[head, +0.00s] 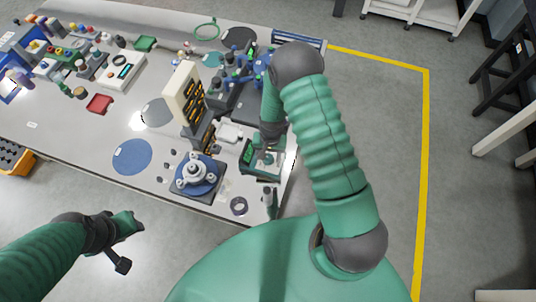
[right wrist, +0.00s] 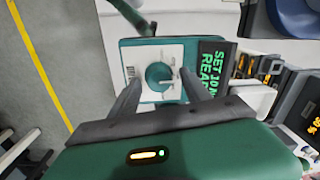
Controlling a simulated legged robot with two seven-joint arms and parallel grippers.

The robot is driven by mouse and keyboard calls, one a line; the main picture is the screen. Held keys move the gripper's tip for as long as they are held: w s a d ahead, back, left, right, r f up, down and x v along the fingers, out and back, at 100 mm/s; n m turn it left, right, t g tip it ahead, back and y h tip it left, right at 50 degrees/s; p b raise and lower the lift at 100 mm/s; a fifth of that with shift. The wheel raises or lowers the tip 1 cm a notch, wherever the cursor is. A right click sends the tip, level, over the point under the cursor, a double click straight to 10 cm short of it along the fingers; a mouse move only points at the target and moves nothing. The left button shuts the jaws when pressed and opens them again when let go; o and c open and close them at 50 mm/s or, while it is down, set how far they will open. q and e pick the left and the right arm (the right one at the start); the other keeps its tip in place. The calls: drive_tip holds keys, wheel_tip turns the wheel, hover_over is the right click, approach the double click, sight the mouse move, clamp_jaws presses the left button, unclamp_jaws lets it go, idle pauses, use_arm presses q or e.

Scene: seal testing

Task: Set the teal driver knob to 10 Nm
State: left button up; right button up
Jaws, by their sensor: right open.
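The teal driver knob (right wrist: 159,76) is round, with a pale pointer mark, and sits on a white dial plate (right wrist: 135,58) on a teal box. In the head view the driver box (head: 262,161) stands at the table's right edge, partly hidden under my right gripper (head: 268,148). My left gripper (head: 128,226) hangs off the table's front; its jaw state is unclear.
The grey table (head: 75,130) holds a blue round fixture (head: 197,177), a dark ring (head: 239,206), a beige rack (head: 185,93) and a blue disc (head: 132,157). Several tools crowd the back left. A yellow floor line (head: 425,150) runs to the right.

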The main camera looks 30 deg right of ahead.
sight(270, 157)
wheel_tip(270, 157, up, 17)
drive_tip(key=shift+s+d+f+b, duration=0.15)
drive_tip(key=shift+d+b, duration=0.15)
drive_tip(key=shift+b, duration=0.1)
idle(0.5)
